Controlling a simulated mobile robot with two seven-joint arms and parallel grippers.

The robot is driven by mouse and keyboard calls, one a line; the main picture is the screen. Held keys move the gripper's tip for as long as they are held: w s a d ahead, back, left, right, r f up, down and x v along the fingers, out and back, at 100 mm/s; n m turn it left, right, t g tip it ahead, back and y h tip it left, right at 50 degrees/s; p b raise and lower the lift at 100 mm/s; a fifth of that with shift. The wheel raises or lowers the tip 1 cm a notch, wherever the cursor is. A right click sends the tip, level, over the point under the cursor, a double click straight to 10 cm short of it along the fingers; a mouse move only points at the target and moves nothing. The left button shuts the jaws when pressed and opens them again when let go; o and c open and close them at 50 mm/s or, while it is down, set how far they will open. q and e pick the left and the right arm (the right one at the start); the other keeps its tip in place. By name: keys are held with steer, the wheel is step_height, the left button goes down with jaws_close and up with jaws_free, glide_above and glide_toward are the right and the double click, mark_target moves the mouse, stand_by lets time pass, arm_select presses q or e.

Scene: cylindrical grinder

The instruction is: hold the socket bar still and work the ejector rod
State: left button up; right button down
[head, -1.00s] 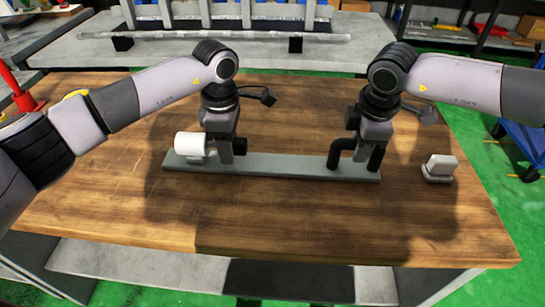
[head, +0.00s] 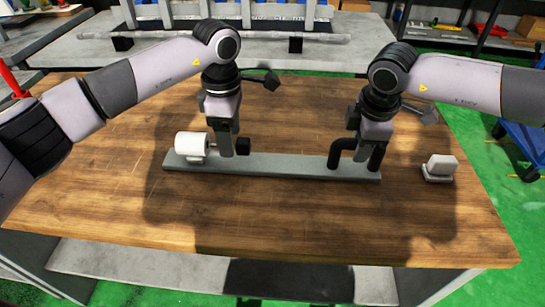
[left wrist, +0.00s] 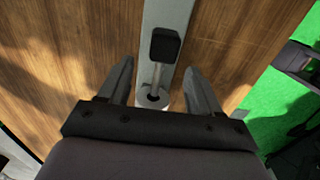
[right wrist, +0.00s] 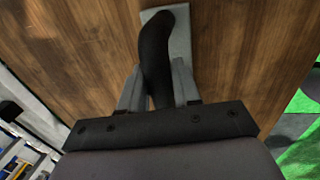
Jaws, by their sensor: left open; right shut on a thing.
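The socket bar (head: 290,163) is a long grey bar lying flat on the table. A white cylinder (head: 191,146) sits at its left end, and a black arched handle (head: 340,152) stands at its right end. The ejector rod, a thin rod with a black square knob (head: 243,147), points right from the cylinder; it also shows in the left wrist view (left wrist: 157,75). My left gripper (head: 228,152) is open, its fingers on either side of the rod between cylinder and knob; contact cannot be told. My right gripper (head: 362,150) is shut on the handle, also seen in the right wrist view (right wrist: 155,60).
A small white block on a grey base (head: 440,168) stands at the table's right side. The wooden table (head: 290,220) is clear in front of the bar. Behind it is a grey bench (head: 180,50) with a long rod lying along it.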

arm_select(q)
steer(key=shift+r, duration=2.3)
arm_select(e)
steer(key=shift+d, duration=0.1)
steer(key=c, duration=0.7)
jaws_free()
steer(key=shift+r, duration=0.1)
steer(key=r, duration=0.4)
steer(key=s+r, duration=0.1)
steer(key=r, duration=0.2)
steer(key=s+r, duration=0.1)
steer(key=r, duration=0.3)
steer(key=shift+s+r, duration=0.15)
steer(key=shift+r, duration=0.15)
arm_select(q)
steer(key=shift+s, duration=0.15)
arm_select(e)
steer(key=shift+s, duration=0.1)
